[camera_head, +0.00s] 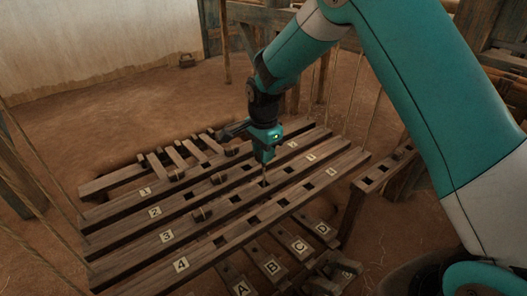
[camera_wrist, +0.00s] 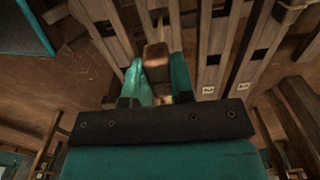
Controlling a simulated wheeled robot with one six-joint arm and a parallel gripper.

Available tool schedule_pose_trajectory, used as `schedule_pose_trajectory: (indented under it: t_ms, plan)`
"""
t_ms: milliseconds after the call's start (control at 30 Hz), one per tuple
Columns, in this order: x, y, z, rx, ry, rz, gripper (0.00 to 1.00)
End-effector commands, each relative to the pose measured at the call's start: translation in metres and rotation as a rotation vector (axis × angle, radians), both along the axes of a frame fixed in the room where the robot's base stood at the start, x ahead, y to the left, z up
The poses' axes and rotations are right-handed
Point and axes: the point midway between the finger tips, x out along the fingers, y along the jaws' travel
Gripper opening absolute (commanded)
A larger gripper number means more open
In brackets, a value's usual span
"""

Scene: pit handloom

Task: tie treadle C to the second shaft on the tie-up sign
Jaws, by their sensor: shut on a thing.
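My gripper (camera_head: 264,158) points down over the loom bars, shut on a wooden peg. The peg (camera_wrist: 156,62) shows between the teal fingers (camera_wrist: 157,82) in the wrist view. In the head view the thin tip below my gripper meets a square hole in bar 3 (camera_head: 190,222); I cannot tell whether it is in the hole. Bar 2 (camera_head: 172,205) lies just behind and bar 4 (camera_head: 205,250) in front. Treadle C (camera_head: 299,245) is at the front, between treadle B (camera_head: 271,267) and treadle D (camera_head: 322,230). I see no tie-up sign.
A wooden rack (camera_head: 372,182) with a peg (camera_head: 402,150) is at the right. Cords hang around the bars. Bare earth floor (camera_head: 90,120) lies open at the left.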

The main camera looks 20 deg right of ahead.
Motion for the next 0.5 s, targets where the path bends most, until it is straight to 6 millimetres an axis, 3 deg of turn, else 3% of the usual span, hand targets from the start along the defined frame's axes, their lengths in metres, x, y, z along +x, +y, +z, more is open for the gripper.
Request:
schedule_pose_trajectory:
  t_ms: [500]
  plan:
    - [0.000, 0.000, -0.042, 0.000, 0.000, 0.000, 0.00]
